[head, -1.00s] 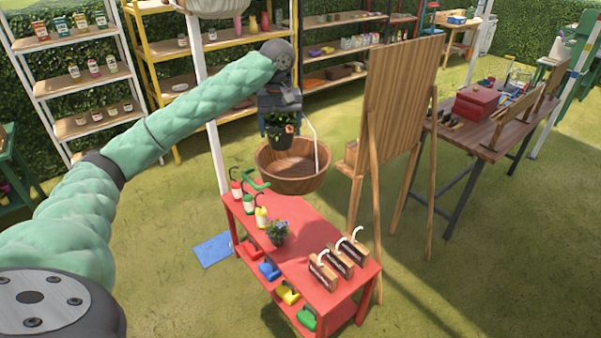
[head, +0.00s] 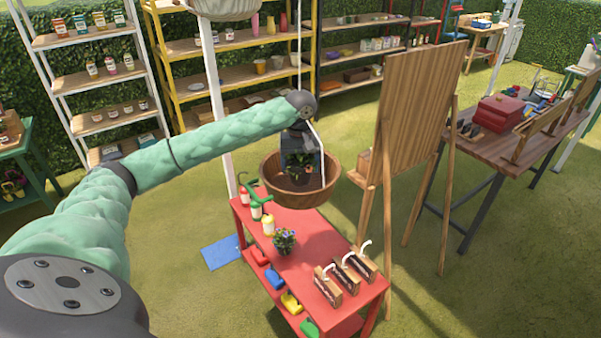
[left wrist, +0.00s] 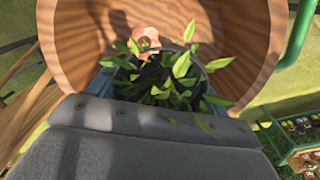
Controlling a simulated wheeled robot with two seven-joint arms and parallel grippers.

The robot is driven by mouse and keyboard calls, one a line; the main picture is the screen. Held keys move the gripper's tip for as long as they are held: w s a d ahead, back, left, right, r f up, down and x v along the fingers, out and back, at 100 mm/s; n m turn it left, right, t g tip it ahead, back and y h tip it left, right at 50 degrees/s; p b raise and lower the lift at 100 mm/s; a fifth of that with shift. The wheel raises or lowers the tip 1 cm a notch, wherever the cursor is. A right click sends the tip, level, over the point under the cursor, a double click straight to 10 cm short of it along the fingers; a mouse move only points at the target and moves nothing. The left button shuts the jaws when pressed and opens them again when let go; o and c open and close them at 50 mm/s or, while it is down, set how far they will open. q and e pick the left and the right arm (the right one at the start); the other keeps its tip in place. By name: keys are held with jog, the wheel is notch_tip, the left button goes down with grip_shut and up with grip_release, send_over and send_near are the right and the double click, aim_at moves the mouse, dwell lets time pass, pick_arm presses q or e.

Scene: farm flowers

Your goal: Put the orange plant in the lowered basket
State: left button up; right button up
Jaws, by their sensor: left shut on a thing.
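The lowered wooden basket (head: 325,193) hangs just behind the red table in the head view. My left gripper (head: 300,150) points down into it, shut on a dark potted plant (head: 299,172) with green leaves and a small orange spot. In the left wrist view the plant's leaves (left wrist: 170,85) and an orange bloom (left wrist: 150,36) show inside the basket's round wall (left wrist: 240,40). Whether the pot touches the basket floor cannot be told. My right gripper is in neither view.
A red table (head: 300,262) holds bottles, a purple-flowered potted plant (head: 284,240) and several wooden boxes. A wooden easel board (head: 415,110) stands right of the basket. A white post rises left of it. Shelves line the hedge behind.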

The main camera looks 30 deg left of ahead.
aim_at(300, 176)
pick_arm(q)
jog(key=shift+s+f, duration=0.15)
jog(key=shift+f, duration=0.15)
notch_tip(300, 176, down, 3)
jog(key=shift+p, duration=1.05)
jog(key=shift+f, duration=0.25)
jog(key=shift+f, duration=0.15)
jog(key=o, duration=1.2)
jog(key=shift+c, duration=0.2)
